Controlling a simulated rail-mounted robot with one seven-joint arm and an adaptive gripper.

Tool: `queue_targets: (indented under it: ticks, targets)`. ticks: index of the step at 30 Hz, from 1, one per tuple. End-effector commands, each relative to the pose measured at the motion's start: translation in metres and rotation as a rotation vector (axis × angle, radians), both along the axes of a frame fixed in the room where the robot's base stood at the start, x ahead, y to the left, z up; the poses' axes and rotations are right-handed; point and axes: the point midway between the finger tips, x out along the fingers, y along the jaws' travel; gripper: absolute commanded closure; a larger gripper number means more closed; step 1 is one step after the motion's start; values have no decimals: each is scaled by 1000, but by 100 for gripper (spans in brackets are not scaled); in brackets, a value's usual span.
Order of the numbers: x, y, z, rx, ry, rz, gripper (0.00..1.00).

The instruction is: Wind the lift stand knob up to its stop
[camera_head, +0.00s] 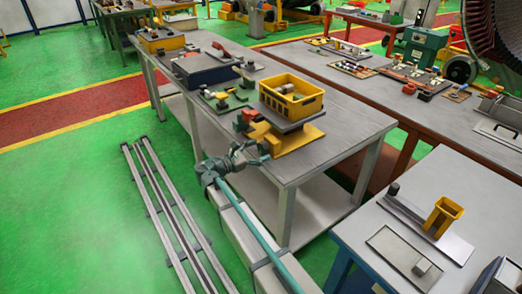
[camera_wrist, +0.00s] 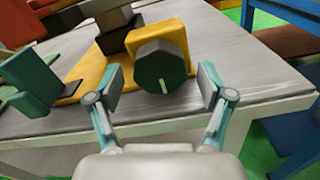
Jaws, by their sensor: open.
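The lift stand has a yellow base (camera_head: 305,139) at the near edge of the grey workbench, with a grey platform carrying a yellow crate (camera_head: 291,98). In the wrist view the stand's knob (camera_wrist: 160,66) is a dark green, many-sided disc in front of a yellow bracket (camera_wrist: 165,33). Its white mark points down, slightly right. My gripper (camera_wrist: 161,80) is open, with one finger on each side of the knob in the picture. I see no finger touching it. In the head view my gripper (camera_head: 246,155) is at the bench edge by the stand, and I cannot make out the knob there.
A green block-shaped part (camera_wrist: 30,80) stands left of the knob in the wrist view. Blue bins (camera_head: 205,68) and small parts lie farther along the workbench (camera_head: 340,123). A blue-framed table (camera_head: 480,190) stands at right. Floor rails (camera_head: 165,205) run at left.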

Motion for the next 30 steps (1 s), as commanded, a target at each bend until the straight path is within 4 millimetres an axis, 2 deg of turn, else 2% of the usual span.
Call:
queue_targets:
  ticks: [9, 15, 21, 30]
  targets:
    - [-38, 47, 0, 0, 0, 5, 20]
    - [-58, 71, 0, 0, 0, 3, 20]
    - [-67, 82, 0, 0, 0, 2, 20]
    - [-68, 83, 0, 1, 0, 1, 20]
